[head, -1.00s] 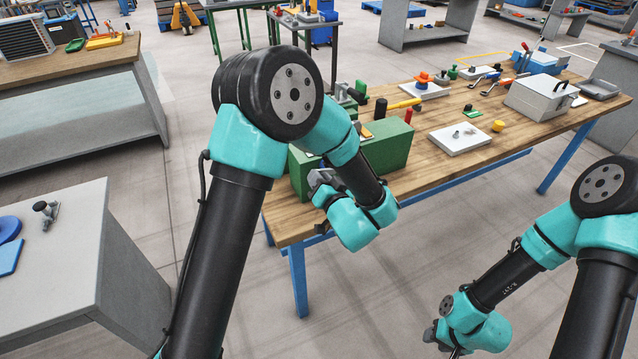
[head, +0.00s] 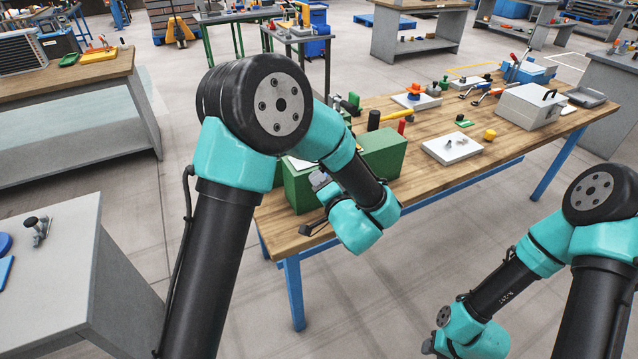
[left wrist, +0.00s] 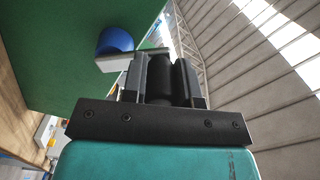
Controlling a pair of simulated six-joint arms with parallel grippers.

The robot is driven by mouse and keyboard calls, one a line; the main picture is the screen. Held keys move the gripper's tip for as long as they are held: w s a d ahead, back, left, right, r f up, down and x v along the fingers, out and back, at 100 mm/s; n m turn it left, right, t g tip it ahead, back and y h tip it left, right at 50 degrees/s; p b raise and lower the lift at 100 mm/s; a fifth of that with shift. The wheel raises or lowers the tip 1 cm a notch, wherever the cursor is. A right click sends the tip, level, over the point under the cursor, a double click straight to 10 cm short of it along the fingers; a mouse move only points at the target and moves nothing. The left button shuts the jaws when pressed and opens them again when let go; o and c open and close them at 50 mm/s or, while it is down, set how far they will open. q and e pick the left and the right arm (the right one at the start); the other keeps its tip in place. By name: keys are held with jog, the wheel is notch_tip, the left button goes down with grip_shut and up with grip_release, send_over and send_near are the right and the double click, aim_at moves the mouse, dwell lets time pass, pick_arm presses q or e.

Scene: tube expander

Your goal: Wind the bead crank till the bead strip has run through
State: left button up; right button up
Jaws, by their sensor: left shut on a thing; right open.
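The green housing (head: 375,158) stands at the near left end of the wooden table. In the left wrist view its green face (left wrist: 70,50) carries a blue round hub (left wrist: 115,40), with a grey crank arm (left wrist: 122,61) running from it to my gripper. In the head view my left gripper (head: 320,182) is at the housing's near left side, partly covered by my wrist. My right gripper (head: 430,345) is open at the bottom edge, away from the table. I cannot make out the bead strip.
On the table (head: 405,207) are a white plate (head: 451,148) with small parts, a yellow piece (head: 489,134), a grey box (head: 530,107) and several tools behind the housing. A grey bench (head: 55,275) stands at left. The floor between my arms is clear.

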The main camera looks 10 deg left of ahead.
pick_arm(q)
jog(key=o, duration=0.9)
jog(key=v, duration=1.7)
jog(key=shift+s+d, duration=0.2)
